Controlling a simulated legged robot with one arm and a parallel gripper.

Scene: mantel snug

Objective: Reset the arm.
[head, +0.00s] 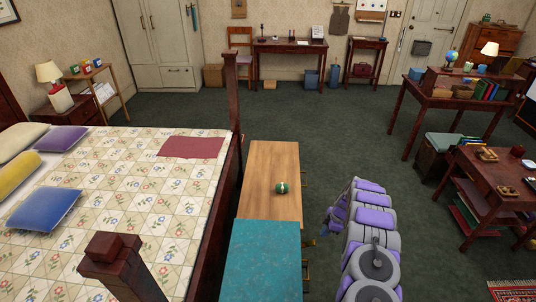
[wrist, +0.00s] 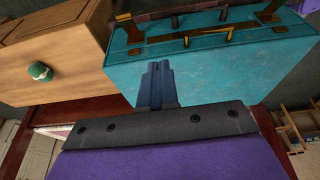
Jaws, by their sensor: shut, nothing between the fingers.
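My gripper (wrist: 157,68) is shut and empty in the wrist view. Its dark fingers are together, in front of a teal case (wrist: 220,60) with brass fittings. In the head view my purple and grey arm (head: 368,235) is folded to the right of the bed, over open floor. The fingers cannot be made out clearly there.
The teal-topped case (head: 265,262) and a wooden top (head: 268,165) stand beside the bed (head: 120,190). A small green object (head: 281,188) sits on the wooden top. A dark red table (head: 500,172) stands at the right. Green carpet (head: 340,130) beyond my arm is clear.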

